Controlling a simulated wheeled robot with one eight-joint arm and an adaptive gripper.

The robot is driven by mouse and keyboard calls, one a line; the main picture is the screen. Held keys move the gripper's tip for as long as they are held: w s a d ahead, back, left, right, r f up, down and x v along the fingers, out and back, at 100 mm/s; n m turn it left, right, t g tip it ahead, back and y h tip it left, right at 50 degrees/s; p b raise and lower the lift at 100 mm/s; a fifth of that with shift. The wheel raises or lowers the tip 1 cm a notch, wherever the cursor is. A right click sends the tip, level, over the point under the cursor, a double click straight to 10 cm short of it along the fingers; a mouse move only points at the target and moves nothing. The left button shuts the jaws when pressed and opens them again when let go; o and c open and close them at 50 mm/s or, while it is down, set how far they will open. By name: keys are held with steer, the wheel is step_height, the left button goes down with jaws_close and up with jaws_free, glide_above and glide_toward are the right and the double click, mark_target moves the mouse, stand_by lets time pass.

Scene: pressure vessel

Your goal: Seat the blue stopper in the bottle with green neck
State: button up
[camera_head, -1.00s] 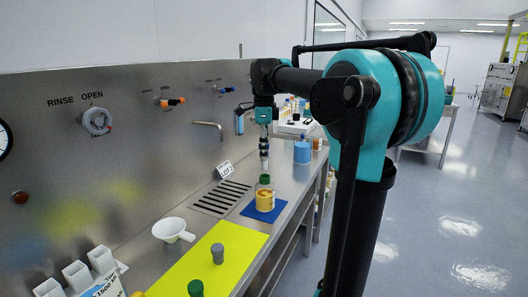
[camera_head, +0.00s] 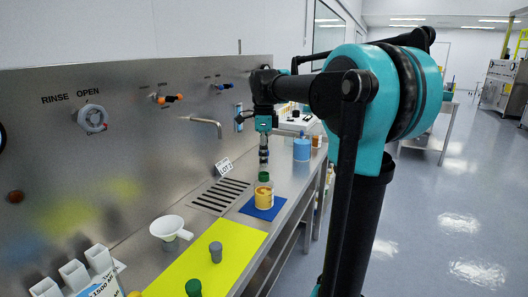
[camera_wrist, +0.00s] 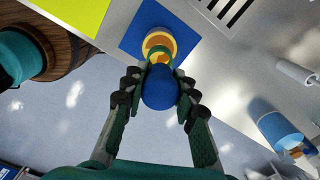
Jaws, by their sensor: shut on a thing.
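The bottle with green neck (camera_head: 264,198) has an amber body and stands upright on a blue mat (camera_head: 276,212). Its green neck shows right under my gripper (camera_head: 263,165) in the head view. In the wrist view, my gripper (camera_wrist: 158,98) is shut on the blue stopper (camera_wrist: 160,88), a rounded blue piece between the fingertips. The bottle (camera_wrist: 158,42) appears just beyond the stopper there, with its neck partly hidden behind it. I cannot tell whether stopper and neck touch.
A yellow mat (camera_head: 232,237) nearer me carries a grey stopper (camera_head: 215,252) and a green one (camera_head: 193,288). A white funnel (camera_head: 170,230) lies left, a slotted drain (camera_head: 222,195) behind. A blue container (camera_head: 301,150) stands beyond the bottle. A steel panel backs the bench.

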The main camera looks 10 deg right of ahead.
steer(key=shift+f, duration=0.95)
steer(key=shift+f, duration=0.6)
stand_by(1.3)
steer(key=shift+r, duration=0.3)
steer(key=shift+f, duration=0.5)
stand_by(1.3)
steer(key=shift+r, duration=0.2)
steer(key=shift+r, duration=0.3)
steer(key=shift+f, duration=0.3)
stand_by(1.9)
steer(key=shift+r, duration=0.3)
